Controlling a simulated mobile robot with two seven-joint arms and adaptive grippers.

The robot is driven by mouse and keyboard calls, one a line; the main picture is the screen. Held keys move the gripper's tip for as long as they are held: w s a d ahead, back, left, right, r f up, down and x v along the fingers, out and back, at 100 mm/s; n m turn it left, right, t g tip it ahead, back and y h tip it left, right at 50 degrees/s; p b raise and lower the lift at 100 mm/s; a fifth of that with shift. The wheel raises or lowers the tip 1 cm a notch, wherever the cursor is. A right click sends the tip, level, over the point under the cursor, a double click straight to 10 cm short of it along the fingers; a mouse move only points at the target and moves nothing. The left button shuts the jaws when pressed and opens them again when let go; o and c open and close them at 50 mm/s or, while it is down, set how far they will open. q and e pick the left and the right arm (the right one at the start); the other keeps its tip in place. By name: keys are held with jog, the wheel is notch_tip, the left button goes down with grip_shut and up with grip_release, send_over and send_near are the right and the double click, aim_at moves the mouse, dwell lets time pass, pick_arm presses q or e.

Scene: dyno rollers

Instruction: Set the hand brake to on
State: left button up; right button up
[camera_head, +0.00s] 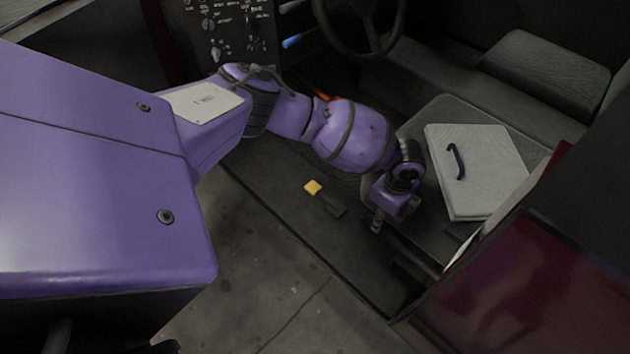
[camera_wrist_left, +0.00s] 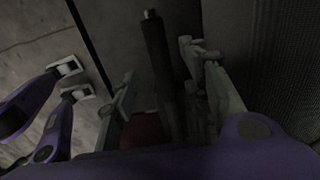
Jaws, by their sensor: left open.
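The hand brake lever (camera_wrist_left: 158,60) is a dark, slim bar with a silver tip in the left wrist view. It lies between the two grey fingers of my left gripper (camera_wrist_left: 162,90). The fingers are apart, with gaps visible beside the lever. In the head view my left gripper (camera_head: 380,218) points down beside the seat, and I cannot make out the lever clearly there. The lower end of the lever is dark and partly hidden by my wrist. My right gripper is not recognisable in either view.
A steering wheel (camera_head: 360,25) and a control panel (camera_head: 228,30) stand behind. A dark red panel (camera_head: 520,285) is at front right.

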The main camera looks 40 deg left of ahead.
aim_at(400, 247)
pick_arm(q)
notch_tip(400, 247, down, 6)
jog(key=shift+f+b, duration=0.1)
jog(key=shift+b, duration=0.4)
jog(key=shift+c, duration=0.5)
grip_shut()
